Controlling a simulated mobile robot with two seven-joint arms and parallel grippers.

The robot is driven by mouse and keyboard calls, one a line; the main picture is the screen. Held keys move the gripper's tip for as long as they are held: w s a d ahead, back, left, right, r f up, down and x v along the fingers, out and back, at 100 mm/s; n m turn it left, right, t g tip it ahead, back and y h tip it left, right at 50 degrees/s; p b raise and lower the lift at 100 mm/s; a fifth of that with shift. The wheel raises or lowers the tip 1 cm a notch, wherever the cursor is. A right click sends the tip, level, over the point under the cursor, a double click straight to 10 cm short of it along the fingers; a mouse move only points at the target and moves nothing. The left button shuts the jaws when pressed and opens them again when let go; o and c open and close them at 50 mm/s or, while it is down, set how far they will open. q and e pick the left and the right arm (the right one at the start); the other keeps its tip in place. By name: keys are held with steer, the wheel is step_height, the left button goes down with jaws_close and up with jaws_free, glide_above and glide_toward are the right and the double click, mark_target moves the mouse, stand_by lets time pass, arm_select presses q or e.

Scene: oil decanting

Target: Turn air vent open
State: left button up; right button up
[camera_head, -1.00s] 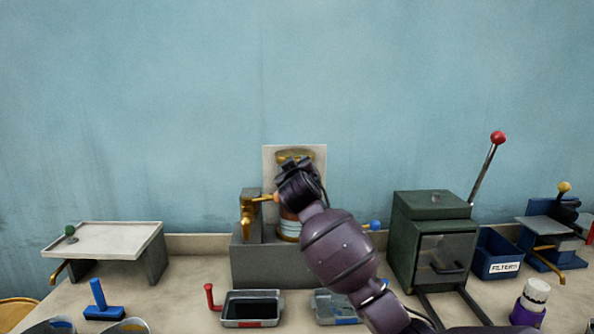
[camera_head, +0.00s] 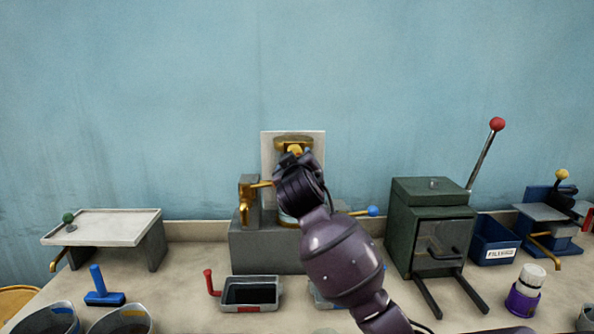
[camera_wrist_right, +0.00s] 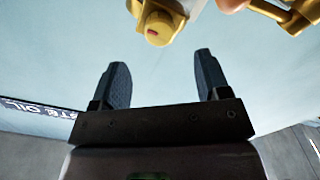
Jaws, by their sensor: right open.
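A brass-topped vessel (camera_head: 293,140) stands against a pale backing board on a grey block at the back middle. A small yellow knob (camera_head: 295,150), which looks like the air vent, sits near its top. In the right wrist view the knob (camera_wrist_right: 160,28) has a red mark on its face and lies just beyond the fingertips, between their lines. My right gripper (camera_wrist_right: 160,76) is open and empty, with its fingers apart from the knob. In the head view my right arm hides most of the vessel. My left gripper is not in view.
A brass tap (camera_head: 246,205) is left of the vessel, and a blue-knobbed lever (camera_head: 372,211) sticks out to its right. A green box (camera_head: 430,225) with a red-knobbed lever stands further right. A dark-filled tray (camera_head: 252,293) lies in front. The wall above is clear.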

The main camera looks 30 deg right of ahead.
steer(key=shift+v, duration=1.85)
